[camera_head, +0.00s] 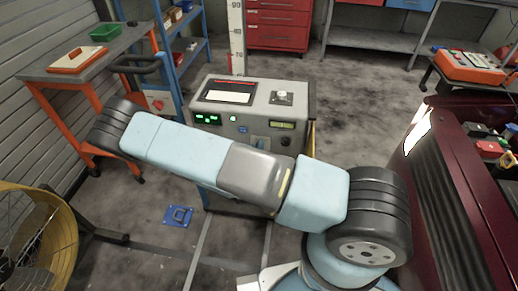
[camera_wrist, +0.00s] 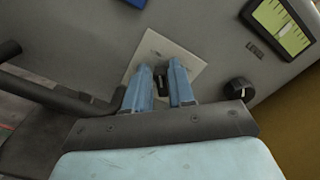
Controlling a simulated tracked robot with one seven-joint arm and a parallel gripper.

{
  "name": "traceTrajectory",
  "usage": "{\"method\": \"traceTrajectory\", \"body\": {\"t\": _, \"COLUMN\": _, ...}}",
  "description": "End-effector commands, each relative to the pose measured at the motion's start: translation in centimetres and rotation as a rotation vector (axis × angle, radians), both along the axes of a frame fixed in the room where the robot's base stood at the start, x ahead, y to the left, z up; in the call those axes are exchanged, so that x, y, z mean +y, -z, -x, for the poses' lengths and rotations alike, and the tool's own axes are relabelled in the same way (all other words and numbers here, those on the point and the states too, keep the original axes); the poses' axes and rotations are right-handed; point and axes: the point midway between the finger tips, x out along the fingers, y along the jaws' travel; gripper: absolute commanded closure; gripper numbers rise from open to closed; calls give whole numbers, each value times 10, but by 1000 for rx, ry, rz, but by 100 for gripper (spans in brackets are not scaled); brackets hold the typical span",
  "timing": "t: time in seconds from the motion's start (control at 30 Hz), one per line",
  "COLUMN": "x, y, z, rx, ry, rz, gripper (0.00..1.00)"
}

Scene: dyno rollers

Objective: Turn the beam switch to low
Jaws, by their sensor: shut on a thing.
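In the wrist view my gripper (camera_wrist: 160,66) has its two blue fingers shut on a small dark switch (camera_wrist: 162,87). The switch is mounted on a pale square plate (camera_wrist: 188,58) on the grey console panel. I take it for the beam switch. Its markings cannot be read, and the fingers partly cover it, so its setting is unclear. In the head view the grey console (camera_head: 292,109) stands in the middle; my arm crosses in front of it and hides its lower face. My gripper is hidden there.
A black round knob (camera_wrist: 238,89) and a green-lit display (camera_wrist: 281,27) are near my fingers. An orange-legged bench (camera_head: 75,72) stands left, a yellow fan (camera_head: 62,235) lower left, and a dark red vehicle (camera_head: 446,185) right. Floor behind the console is clear.

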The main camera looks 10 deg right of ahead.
Motion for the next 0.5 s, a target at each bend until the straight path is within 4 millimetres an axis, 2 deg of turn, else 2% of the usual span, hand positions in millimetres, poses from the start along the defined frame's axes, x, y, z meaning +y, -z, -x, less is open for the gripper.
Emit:
{"method": "traceTrajectory", "body": {"t": 0.37, "x": -1, "y": 1, "z": 2, "rx": 7, "ry": 3, "rz": 4, "gripper": 100}}
{"method": "traceTrajectory", "body": {"t": 0.4, "x": -1, "y": 1, "z": 2, "rx": 6, "ry": 3, "rz": 3, "gripper": 73}}
{"method": "traceTrajectory", "body": {"t": 0.5, "x": -1, "y": 1, "z": 1, "rx": 5, "ry": 2, "rz": 2, "gripper": 63}}
